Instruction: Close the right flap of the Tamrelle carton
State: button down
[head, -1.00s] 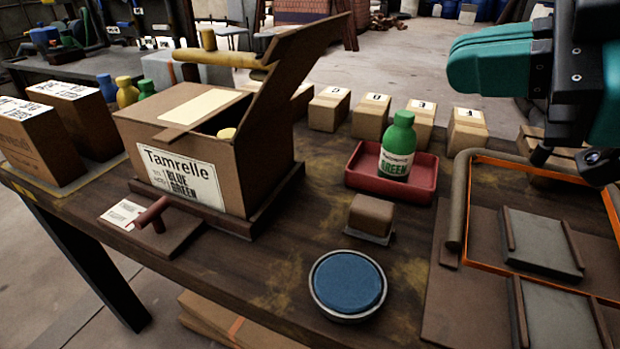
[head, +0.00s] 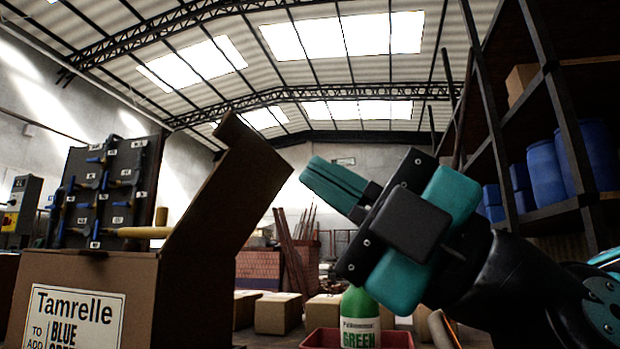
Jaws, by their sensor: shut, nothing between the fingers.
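The Tamrelle carton (head: 135,290) is a brown box at the lower left, with a white label (head: 70,318) on its front. Its right flap (head: 230,185) stands up from the right side and leans outward to the right. The rest of the carton's top is seen edge-on, so its other flaps and its inside are hidden. My gripper (head: 318,180), with teal fingers, is shut and empty. It points left, with its tips just right of the flap's upper part in the picture. A small gap shows between them; I cannot tell the depth.
A green bottle (head: 360,312) stands in a red tray (head: 402,340) below my gripper. Several small cartons (head: 278,313) stand behind. A tan rod (head: 143,232) shows behind the carton's top. A rack with blue barrels (head: 570,165) is at right. The table's front is out of view.

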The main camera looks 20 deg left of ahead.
aim_at(233, 124)
jog(key=p+x, duration=0.2)
jog(key=x, duration=0.6)
jog(key=shift+a+r, duration=0.1)
jog(key=shift+a, duration=0.05)
